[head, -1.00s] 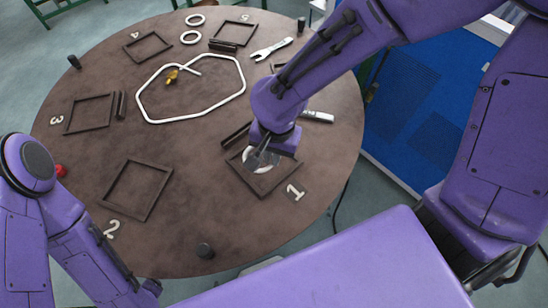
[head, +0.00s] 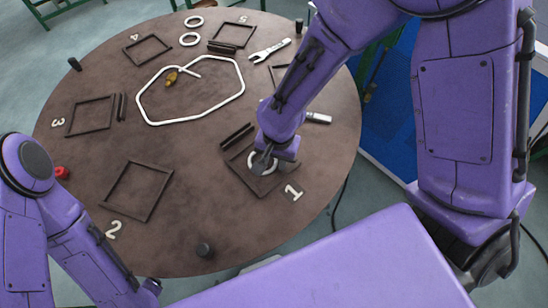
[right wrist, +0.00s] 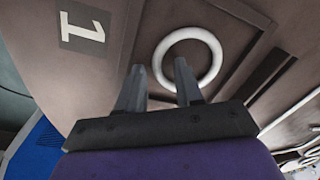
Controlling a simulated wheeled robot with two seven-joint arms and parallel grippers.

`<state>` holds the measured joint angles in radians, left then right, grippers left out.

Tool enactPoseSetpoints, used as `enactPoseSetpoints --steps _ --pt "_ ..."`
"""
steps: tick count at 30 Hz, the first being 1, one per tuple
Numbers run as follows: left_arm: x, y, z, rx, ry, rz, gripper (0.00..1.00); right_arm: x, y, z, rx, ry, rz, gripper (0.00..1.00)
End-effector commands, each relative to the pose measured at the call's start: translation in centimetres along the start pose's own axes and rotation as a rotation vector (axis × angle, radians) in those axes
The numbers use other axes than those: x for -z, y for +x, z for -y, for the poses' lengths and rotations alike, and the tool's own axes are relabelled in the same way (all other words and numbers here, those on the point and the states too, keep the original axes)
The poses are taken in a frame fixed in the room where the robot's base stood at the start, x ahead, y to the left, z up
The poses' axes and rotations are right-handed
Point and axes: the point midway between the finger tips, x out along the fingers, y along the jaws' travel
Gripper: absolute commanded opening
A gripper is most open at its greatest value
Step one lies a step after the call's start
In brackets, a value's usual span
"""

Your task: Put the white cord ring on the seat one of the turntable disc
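A white ring (right wrist: 187,33) lies inside the dark square frame marked 1 on the brown turntable disc (head: 215,195). Its left edge shows in the head view (head: 251,163), partly covered by my right gripper (head: 263,162). In the right wrist view my right gripper (right wrist: 158,65) is open, its fingers apart. One fingertip overlaps the ring's opening and the other is left of the ring; I cannot tell whether they touch it. The label 1 (right wrist: 83,28) is beside the frame. My left arm is at the lower left; its gripper is out of view.
Two more white rings (head: 194,21) (head: 189,39), a wrench (head: 270,50) and a white angular loop (head: 155,122) with a brass piece (head: 171,77) lie on the disc. Several other frames are empty. A red knob (head: 62,172) and dark posts stand along the rim.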

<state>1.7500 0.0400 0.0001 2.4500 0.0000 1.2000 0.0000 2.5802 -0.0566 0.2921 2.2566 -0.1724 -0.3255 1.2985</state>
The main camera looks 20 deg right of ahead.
Motion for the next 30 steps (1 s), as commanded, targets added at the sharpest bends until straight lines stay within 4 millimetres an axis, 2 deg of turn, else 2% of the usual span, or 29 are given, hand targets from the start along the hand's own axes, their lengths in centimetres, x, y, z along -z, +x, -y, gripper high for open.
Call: enactPoseSetpoints --steps 5,7,15,19,23,30 --pt "0.0 0.1 0.0 0.0 0.0 0.0 0.72 0.1 -0.5 0.1 0.002 0.0 -0.001 0.36" --pt "-0.1 0.3 0.0 0.0 0.0 0.0 0.72 0.1 -1.4 0.1 0.005 0.0 -0.003 0.36" --pt "-0.3 0.6 -0.1 0.0 0.0 0.0 0.72 0.1 -8.4 0.1 0.007 -0.001 -0.004 0.36" --pt "-0.1 0.1 0.0 0.0 0.0 0.0 0.72 0.0 -11.1 0.1 0.004 -0.001 0.001 0.36" --pt "0.0 -0.1 0.0 0.0 0.0 0.0 0.72 0.0 -12.1 0.1 0.002 -0.001 0.001 0.36" --pt "0.0 0.0 0.0 0.0 0.0 0.0 0.72 0.0 -12.2 0.0 0.0 -0.001 0.0 0.36"
